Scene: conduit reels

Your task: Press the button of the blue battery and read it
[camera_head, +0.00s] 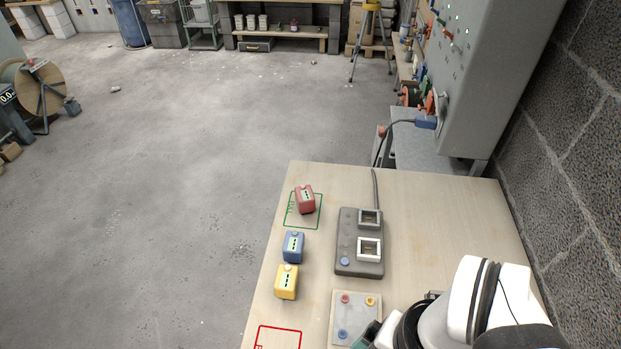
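The blue battery (293,247) stands on the wooden table, left of the grey charger. It has a pale round button on top and a white label with small dark and green marks, too small to read surely. The red battery (305,200) stands behind it, in a green outline (289,222). The yellow battery (287,283) stands in front of it. My gripper (369,336) shows only partly at the bottom edge, beside the pale plate and well apart from the blue battery. Its fingers are mostly hidden or cut off.
The grey charger (346,254) has two bays and a cable running back. A pale plate (356,316) carries red, yellow and blue knobs. A red outline (278,327) lies at the front left. A grey cabinet (480,80) and block wall (570,150) bound the right.

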